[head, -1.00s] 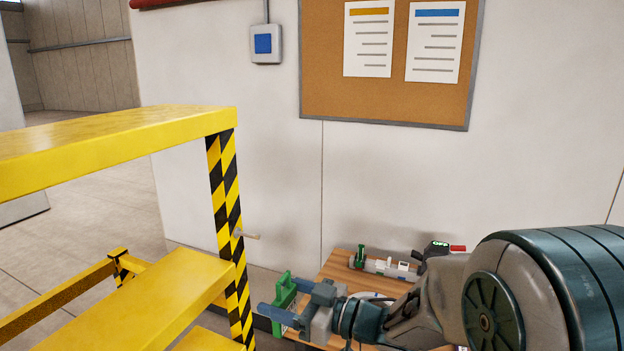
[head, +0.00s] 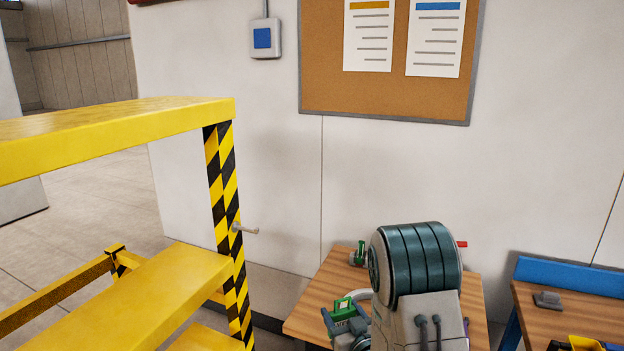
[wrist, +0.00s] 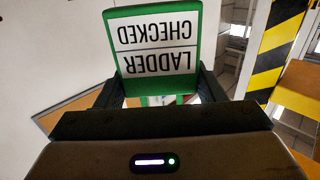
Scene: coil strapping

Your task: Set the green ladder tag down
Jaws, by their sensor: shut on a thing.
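The green ladder tag (wrist: 155,45) fills the top middle of the wrist view. Its white face reads LADDER CHECKED upside down. My gripper (wrist: 157,92) is shut on its lower part, with one dark finger at each side. In the head view the tag (head: 343,308) shows as a small green piece at the left part of the wooden table, beside my gripper (head: 338,322). My arm hides much of the tabletop. I cannot tell the tag's height above the table.
A yellow step platform (head: 150,290) with a striped post (head: 223,190) stands at the left; a pale peg (head: 245,229) juts from the post. The wooden table (head: 312,293) holds another green item (head: 360,253). A second bench (head: 535,305) stands at the right.

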